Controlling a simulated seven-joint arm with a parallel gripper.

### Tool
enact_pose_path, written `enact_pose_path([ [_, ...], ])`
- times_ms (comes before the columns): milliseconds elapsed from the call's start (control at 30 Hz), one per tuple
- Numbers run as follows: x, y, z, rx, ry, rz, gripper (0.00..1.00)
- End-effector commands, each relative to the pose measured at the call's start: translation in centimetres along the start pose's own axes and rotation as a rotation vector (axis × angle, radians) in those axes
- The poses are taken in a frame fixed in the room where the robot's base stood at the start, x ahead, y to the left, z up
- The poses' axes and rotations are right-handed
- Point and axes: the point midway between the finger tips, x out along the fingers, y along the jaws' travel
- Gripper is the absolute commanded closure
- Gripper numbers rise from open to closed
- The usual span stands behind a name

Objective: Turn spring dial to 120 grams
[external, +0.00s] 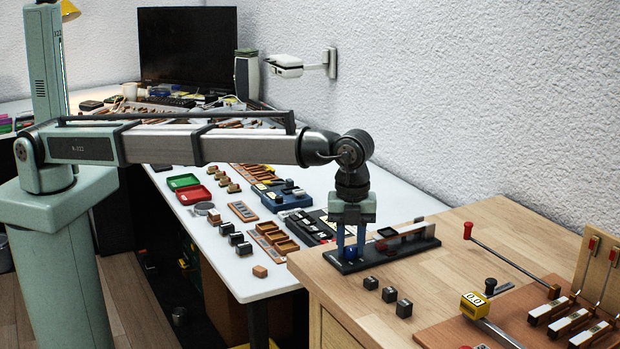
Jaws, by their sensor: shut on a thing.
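A long black fixture (412,248) lies on the wooden bench top. A small blue dial (351,254) sits near its left end. My gripper (350,248) points straight down over that end, and its two blue fingers are shut on the dial from either side. The fingers hide most of the dial, and its setting and markings are too small to read. A dark round knob (387,233) and a bar with light and red parts (410,230) stand farther right on the fixture.
Several small dark cubes (389,295) sit in front of the fixture. A yellow gauge (474,304) reading 0.0 stands right, near a red-knobbed rod (500,256) and a board with hammers (568,318). The white table (255,284) to the left holds many trays and blocks.

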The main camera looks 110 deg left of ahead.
Motion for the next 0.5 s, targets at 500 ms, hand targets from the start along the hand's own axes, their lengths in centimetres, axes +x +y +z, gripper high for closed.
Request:
enact_pose_path([
  [500, -0.05, -0.02, -0.03, -0.001, 0.001, 0.000, 0.43],
])
